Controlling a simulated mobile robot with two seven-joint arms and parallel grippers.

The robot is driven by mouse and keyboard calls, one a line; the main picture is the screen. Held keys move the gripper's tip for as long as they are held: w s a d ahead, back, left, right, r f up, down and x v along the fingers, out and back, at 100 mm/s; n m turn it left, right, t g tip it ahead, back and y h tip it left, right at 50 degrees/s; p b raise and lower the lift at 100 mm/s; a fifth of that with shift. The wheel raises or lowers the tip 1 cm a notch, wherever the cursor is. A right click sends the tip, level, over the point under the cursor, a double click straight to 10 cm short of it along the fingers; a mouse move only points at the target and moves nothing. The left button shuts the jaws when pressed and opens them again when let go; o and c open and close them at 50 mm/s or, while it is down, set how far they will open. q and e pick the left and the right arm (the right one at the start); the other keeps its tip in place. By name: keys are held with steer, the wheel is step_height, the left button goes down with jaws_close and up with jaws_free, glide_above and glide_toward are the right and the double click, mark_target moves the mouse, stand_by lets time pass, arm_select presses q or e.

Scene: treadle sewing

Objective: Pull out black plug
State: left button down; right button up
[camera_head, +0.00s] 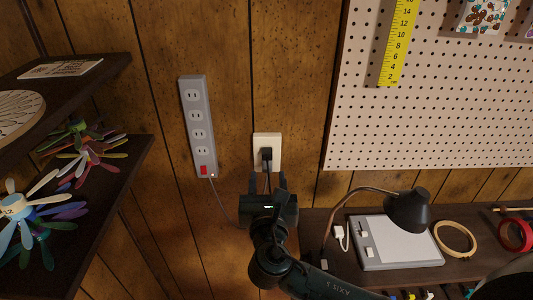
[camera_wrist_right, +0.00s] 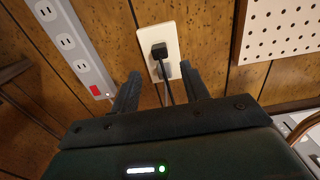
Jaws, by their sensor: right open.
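The black plug (camera_head: 266,154) sits in the white wall outlet (camera_head: 267,139) on the wood-panelled wall, with its cord hanging down. In the right wrist view the black plug (camera_wrist_right: 159,50) is in the outlet (camera_wrist_right: 170,68), and its cord runs down between my fingers. My right gripper (camera_head: 268,180) is open and empty just below the plug, fingers pointing up at the wall. In the right wrist view the right gripper (camera_wrist_right: 158,84) has one finger on each side of the cord, below the plug and apart from it. My left gripper is not in view.
A grey power strip (camera_head: 198,125) with a red switch is mounted left of the outlet. A pegboard (camera_head: 440,110) hangs at upper right. A desk at lower right holds a black lamp (camera_head: 408,210) and a grey tablet (camera_head: 395,245).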

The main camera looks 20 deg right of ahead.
mark_target(267, 158)
steer(key=x, duration=0.8)
steer(key=shift+w, duration=0.1)
steer(key=shift+c, duration=0.5)
stand_by(0.4)
jaws_close()
stand_by(0.3)
steer(key=v, duration=0.6)
stand_by(1.2)
